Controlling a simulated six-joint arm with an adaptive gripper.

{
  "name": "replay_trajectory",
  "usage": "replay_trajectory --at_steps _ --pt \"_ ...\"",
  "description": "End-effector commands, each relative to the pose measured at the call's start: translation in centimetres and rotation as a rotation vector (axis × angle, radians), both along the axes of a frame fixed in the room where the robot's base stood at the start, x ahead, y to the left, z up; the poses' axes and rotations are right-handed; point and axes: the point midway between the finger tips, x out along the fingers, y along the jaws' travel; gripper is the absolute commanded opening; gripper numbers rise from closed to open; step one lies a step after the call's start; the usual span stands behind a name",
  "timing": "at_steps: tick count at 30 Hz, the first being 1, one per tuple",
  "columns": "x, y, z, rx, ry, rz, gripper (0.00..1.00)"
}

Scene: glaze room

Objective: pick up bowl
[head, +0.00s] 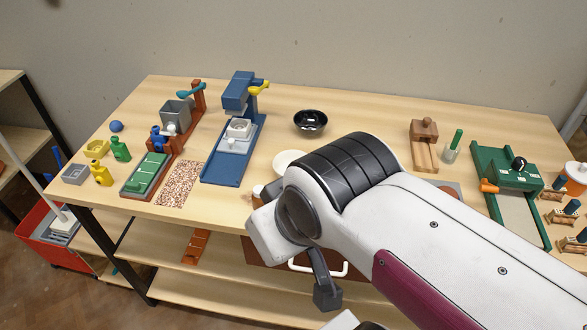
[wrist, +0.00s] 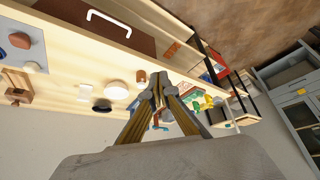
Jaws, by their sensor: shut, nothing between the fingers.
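A shiny black bowl (head: 310,122) stands upright on the table near the back, and it looks empty. In the head view my arm hides the fingertips.
A blue press (head: 234,150) stands left of the bowl. Further left are a green-and-brown device (head: 147,172), a speckled mat (head: 179,184) and small bottles (head: 120,149). At right are a wooden block (head: 425,130) and a green machine (head: 505,180).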

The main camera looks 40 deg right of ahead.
Motion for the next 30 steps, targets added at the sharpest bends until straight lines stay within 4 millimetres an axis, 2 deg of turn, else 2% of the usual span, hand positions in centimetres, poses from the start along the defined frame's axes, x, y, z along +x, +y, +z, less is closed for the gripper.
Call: replay_trajectory --at_steps 12,22,23,30 --pt "0.0 0.0 0.0 0.0 0.0 0.0 0.0" --pt "0.0 0.0 0.0 0.0 0.0 0.0 0.86" --pt "0.0 0.0 0.0 0.0 0.0 0.0 0.89" --pt "0.0 0.0 0.0 0.0 0.0 0.0 0.89"
